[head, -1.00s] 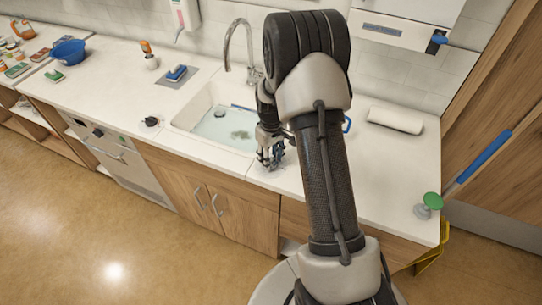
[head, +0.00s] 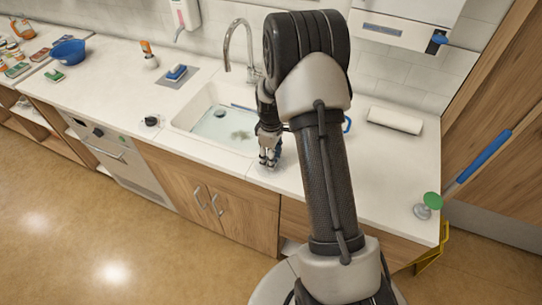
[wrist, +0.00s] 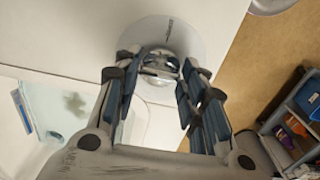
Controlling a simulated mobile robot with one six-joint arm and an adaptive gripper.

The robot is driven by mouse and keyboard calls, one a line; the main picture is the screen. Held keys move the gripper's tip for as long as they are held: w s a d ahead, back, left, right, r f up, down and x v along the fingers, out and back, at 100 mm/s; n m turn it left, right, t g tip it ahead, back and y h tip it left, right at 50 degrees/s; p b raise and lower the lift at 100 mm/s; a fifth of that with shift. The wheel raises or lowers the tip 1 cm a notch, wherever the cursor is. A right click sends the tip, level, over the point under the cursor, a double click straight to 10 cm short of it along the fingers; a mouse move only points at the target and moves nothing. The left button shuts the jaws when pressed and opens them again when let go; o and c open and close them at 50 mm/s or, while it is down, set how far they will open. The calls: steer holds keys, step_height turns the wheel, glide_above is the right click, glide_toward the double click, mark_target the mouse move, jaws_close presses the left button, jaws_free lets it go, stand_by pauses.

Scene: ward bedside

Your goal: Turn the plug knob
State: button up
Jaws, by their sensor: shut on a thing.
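The plug knob (wrist: 160,62) is a small shiny metal knob on a pale round plate (wrist: 193,40) set in the white counter. In the wrist view it sits between the tips of my gripper (wrist: 157,73), whose fingers are shut on it from both sides. In the head view my gripper (head: 269,157) points down at the counter just right of the sink's front corner and hides most of the knob. The sink (head: 185,122) holds water, with a small round grey thing and a dark murky patch in it.
The tap (head: 228,45) rises behind the sink. A black knob (head: 151,121) stands on the counter left of the sink. A blue sponge (head: 177,72) lies farther back. The counter around my gripper is largely clear.

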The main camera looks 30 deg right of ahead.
steer(key=o, duration=1.1)
steer(key=shift+c, duration=0.2)
steer(key=shift+r, duration=0.15)
step_height(320, 180, up, 12)
